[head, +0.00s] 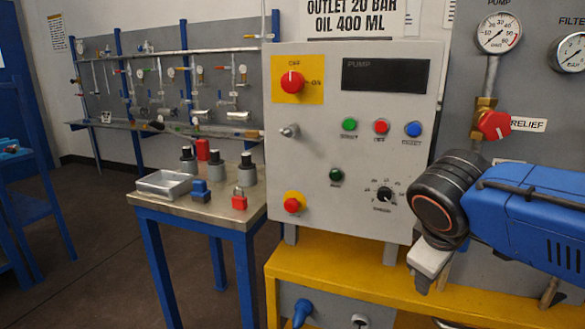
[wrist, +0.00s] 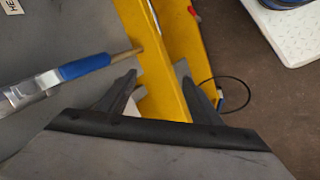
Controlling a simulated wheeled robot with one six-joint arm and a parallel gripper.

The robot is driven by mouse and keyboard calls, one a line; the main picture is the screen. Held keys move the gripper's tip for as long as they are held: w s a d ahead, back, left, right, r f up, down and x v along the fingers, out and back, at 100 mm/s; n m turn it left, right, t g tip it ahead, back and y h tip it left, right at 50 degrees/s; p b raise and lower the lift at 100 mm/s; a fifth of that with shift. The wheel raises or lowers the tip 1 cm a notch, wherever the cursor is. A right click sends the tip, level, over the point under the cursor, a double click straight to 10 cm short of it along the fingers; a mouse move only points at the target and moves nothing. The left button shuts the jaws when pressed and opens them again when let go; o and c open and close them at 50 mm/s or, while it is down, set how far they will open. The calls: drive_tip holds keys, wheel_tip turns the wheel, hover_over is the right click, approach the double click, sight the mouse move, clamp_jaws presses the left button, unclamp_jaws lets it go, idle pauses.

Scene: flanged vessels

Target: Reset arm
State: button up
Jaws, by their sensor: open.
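My gripper (wrist: 157,72) is open in the wrist view, with its two dark fingers apart and nothing held between them. A yellow beam passes behind the gap. In the head view a blue and black arm part (head: 520,205), which looks like mine, reaches in from the right in front of the yellow bench.
The grey control panel (head: 310,140) stands on the yellow bench (head: 340,262). A red relief knob (head: 494,125) is above the arm. A side table (head: 160,206) holds small parts. In the wrist view a blue-sleeved metal pipe (wrist: 85,67) lies near the left finger.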

drive_tip(key=s+d+f+m+y, duration=0.1)
drive_tip(key=s+f+m+y, duration=0.2)
drive_tip(key=s+f+m, duration=0.4)
wheel_tip(320, 180, down, 3)
drive_tip(key=shift+s+r+y, duration=0.1)
drive_tip(key=shift+s+y, duration=0.2)
drive_tip(key=shift+s, duration=0.25)
drive_tip(key=shift+d, duration=0.1)
drive_tip(key=shift+c, duration=0.4)
